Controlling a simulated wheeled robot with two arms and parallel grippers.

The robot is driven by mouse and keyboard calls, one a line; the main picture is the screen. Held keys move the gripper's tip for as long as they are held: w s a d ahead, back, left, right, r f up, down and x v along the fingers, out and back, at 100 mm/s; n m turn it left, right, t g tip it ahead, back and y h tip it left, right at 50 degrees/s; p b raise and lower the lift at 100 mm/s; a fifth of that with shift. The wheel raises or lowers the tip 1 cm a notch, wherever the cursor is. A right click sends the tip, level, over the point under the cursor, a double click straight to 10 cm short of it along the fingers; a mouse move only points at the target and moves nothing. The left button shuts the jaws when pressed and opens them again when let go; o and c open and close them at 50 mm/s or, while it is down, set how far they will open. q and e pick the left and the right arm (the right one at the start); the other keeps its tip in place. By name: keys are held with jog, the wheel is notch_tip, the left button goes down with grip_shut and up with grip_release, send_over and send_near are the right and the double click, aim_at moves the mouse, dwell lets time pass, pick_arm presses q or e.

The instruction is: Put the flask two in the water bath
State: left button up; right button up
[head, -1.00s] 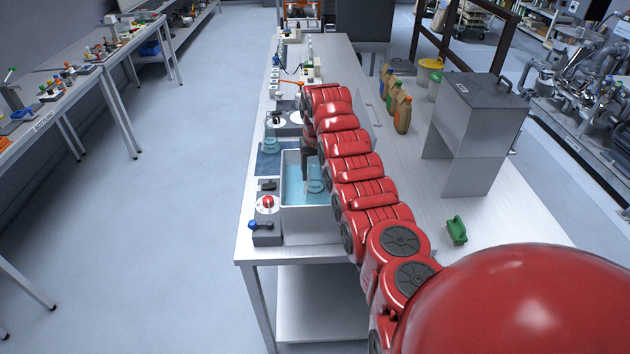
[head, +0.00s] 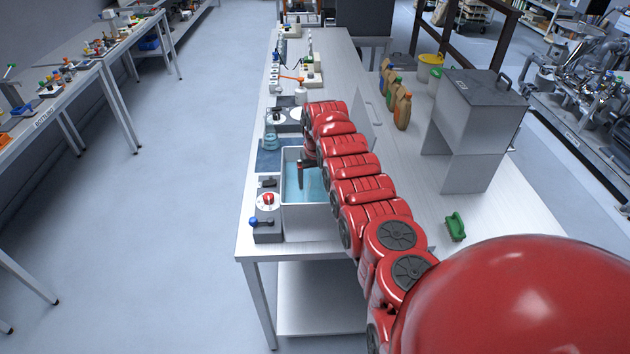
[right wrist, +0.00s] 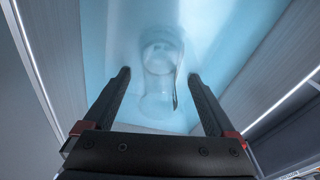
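The water bath (head: 304,222) is a pale open tank with blue water, at the near left of the bench. A clear flask (right wrist: 160,60) shows in its water in the right wrist view, seen through the surface; I cannot tell whether it stands or lies. My right gripper (right wrist: 159,76) is open, its two fingers apart over the bath with the flask beyond and between them. In the head view the right gripper (head: 301,176) points down into the bath. Another flask (head: 271,141) with bluish liquid stands on the blue mat behind the bath. No label is readable. My left gripper is not in view.
A control box with a red knob (head: 267,201) stands left of the bath. My red arm crosses the middle.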

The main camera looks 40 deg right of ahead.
jog(key=shift+r, duration=0.1)
jog(key=shift+r, duration=0.1)
jog(key=shift+r, duration=0.25)
jog(key=r+b, duration=0.1)
jog(key=r, duration=0.2)
jog(key=r+b, duration=0.1)
jog(key=r, duration=0.2)
jog(key=s+r+b, duration=0.1)
jog(key=r+b, duration=0.1)
jog(key=r, duration=0.2)
jog(key=shift+s+a, duration=0.1)
jog(key=shift+a, duration=0.1)
jog(key=shift+s+r, duration=0.1)
jog(key=shift+r, duration=0.55)
